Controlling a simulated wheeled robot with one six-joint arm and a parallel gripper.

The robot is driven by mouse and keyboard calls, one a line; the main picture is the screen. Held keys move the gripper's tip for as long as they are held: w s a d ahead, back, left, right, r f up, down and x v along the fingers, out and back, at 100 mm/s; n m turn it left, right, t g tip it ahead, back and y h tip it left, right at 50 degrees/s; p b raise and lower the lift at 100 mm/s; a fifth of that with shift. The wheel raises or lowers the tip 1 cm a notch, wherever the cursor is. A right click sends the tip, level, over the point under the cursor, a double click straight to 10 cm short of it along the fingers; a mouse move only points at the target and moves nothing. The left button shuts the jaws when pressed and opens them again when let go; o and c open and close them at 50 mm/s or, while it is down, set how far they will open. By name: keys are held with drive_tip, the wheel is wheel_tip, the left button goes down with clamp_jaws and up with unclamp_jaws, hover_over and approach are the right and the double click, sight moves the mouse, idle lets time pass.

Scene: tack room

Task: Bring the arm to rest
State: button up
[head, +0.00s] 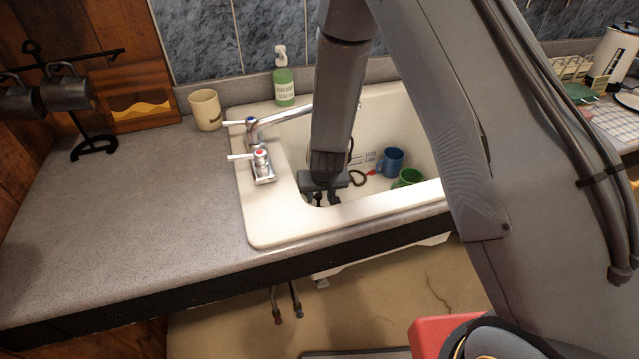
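My arm reaches down from the top of the head view, and my gripper (326,200) hangs at the left part of the white sink (270,232), low over or inside the basin. Its two dark fingers point down and look apart, with nothing seen between them. What lies directly below the fingertips is hidden by the sink's front rim.
A blue mug (391,162) and a green mug (408,178) are in the basin, right of my gripper. The faucet (262,160) stands close on the left. A soap bottle (284,80) and beige cup (205,110) stand behind. The left counter (130,220) is mostly clear.

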drive_tip(key=s+d+r, duration=0.5)
drive_tip(key=s+r, duration=0.1)
drive_tip(key=r, duration=0.2)
drive_tip(key=s+d+r+m+g+p, duration=0.1)
drive_tip(key=s+d+r, duration=0.5)
drive_tip(key=r, duration=0.3)
drive_tip(key=s+d+r+g, duration=0.1)
drive_tip(key=s+d+r, duration=0.5)
drive_tip(key=s+r, duration=0.2)
drive_tip(key=shift+r+h, duration=0.3)
drive_tip(key=shift+r, duration=0.2)
drive_tip(key=shift+a, duration=0.1)
